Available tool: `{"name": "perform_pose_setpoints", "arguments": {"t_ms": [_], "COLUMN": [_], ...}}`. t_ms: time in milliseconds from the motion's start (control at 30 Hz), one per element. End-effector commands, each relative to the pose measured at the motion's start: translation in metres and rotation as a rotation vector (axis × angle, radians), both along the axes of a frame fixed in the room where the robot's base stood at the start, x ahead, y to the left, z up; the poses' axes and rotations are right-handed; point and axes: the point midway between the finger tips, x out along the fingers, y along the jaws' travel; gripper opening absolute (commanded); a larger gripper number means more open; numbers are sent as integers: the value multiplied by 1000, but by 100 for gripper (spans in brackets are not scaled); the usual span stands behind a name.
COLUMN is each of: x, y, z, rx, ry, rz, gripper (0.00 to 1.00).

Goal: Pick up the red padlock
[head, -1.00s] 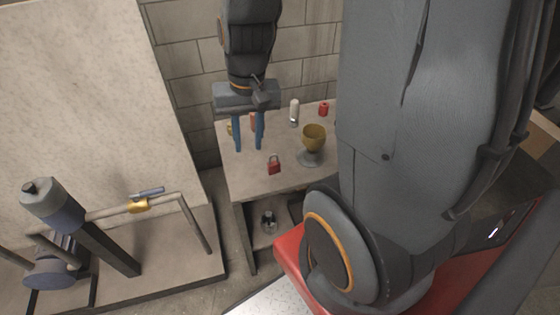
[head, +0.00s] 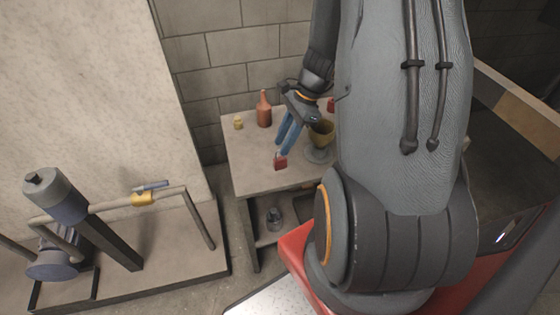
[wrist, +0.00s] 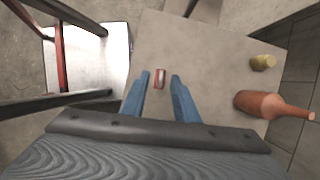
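The red padlock (head: 281,162) is on the table near its front edge, left of the goblet. In the wrist view the padlock (wrist: 160,78) shows small, between and beyond my two blue fingertips. My gripper (head: 282,148) is open, with its fingers angled down to the left over the padlock. In the wrist view my gripper (wrist: 160,76) has a clear gap between its fingers and holds nothing. In the head view the fingertips overlap the top of the padlock, so I cannot tell whether they touch it.
A brown bottle (head: 264,110) and a small yellow object (head: 238,123) stand at the table's back left. A gold goblet (head: 322,134) stands close right of my fingers. A red can (head: 331,104) is behind it. The table (head: 250,165) is bare at the left front.

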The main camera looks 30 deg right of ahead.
Motion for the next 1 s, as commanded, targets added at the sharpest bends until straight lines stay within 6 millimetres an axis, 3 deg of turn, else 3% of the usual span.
{"name": "perform_pose_setpoints", "arguments": {"t_ms": [300,633,800,1000], "x": [3,4,4,4], "y": [10,11,11,11], "z": [-35,-40,-40,-40], "rx": [0,-1,-1,-1], "ry": [2,0,0,0], "rz": [3,2,2,2], "gripper": [28,28,0,0]}}
